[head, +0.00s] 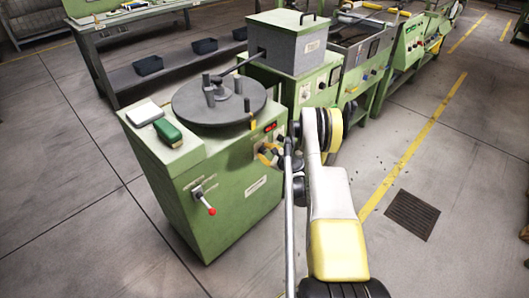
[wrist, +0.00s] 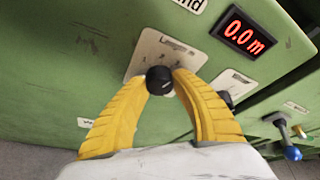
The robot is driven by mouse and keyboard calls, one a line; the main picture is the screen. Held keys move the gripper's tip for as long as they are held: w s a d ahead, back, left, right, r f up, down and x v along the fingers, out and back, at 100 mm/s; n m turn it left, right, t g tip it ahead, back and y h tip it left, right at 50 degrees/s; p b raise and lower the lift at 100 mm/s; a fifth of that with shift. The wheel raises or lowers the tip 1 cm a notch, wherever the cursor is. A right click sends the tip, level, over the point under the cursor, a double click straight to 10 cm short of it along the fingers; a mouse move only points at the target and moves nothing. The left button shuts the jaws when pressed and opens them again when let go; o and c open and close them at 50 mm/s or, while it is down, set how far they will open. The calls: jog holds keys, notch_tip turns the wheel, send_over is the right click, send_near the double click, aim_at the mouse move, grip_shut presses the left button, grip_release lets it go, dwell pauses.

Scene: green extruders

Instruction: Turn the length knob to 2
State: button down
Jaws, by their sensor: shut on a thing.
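The black length knob (wrist: 159,80) sits on a pale label plate (wrist: 140,66) on the green machine front. My gripper (wrist: 160,84) has its two yellow fingers on either side of the knob and is shut on it. The number that the knob points to is too small to read. A red display (wrist: 243,34) to the right above the knob reads 0.0 m. In the head view my gripper (head: 266,152) is at the green machine (head: 228,205), on its right front face, with the knob mostly hidden by the arm.
A second dark knob (wrist: 226,99) is close beside the right finger. A blue-tipped lever (wrist: 291,153) stands out at the lower right. A red-tipped lever (head: 211,211) is on the machine's front. A round turntable (head: 219,101) tops the machine. The floor in front is clear.

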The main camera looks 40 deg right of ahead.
dwell(0.3)
jog(key=c, duration=1)
grip_release()
